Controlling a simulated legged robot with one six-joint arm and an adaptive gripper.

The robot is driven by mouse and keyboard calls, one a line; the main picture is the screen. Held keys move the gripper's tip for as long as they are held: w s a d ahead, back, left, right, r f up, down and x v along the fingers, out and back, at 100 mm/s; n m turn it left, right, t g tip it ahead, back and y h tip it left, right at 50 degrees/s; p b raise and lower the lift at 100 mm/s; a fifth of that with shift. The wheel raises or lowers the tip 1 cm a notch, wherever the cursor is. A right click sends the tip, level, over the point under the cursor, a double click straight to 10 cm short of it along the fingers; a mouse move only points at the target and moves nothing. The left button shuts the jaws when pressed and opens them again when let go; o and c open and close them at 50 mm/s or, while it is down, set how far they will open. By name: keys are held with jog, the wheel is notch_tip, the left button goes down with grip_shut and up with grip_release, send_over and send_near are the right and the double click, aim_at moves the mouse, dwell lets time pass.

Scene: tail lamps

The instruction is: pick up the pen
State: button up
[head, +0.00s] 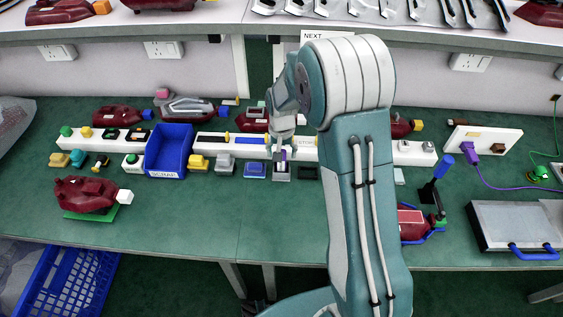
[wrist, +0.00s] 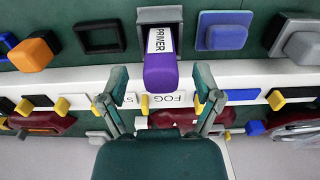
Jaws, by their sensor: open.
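The pen (wrist: 160,72) has a thick purple end and a white body labelled PRIMER. It stands in a grey square holder (wrist: 144,17) at the top middle of the wrist view. In the head view the pen (head: 283,154) shows small below my wrist, in its holder (head: 281,174) at the front of the white rail. Whether either finger touches the pen cannot be told. In the head view the gripper (head: 283,143) is partly hidden.
A white rail (head: 226,141) with labels runs along the green table. A blue bin (head: 168,150) stands to the left. A grey case (head: 515,225) lies far right. The table's front is mostly clear.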

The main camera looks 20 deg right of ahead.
notch_tip(320, 180, down, 3)
jog(key=shift+w+d+r, duration=0.1)
jog(key=shift+d, duration=0.05)
jog(key=shift+a+f, duration=0.2)
jog(key=shift+f, duration=0.2)
jog(key=shift+a, duration=0.1)
jog(key=shift+c, duration=0.3)
jog(key=c, duration=1)
jog(key=shift+r, duration=0.1)
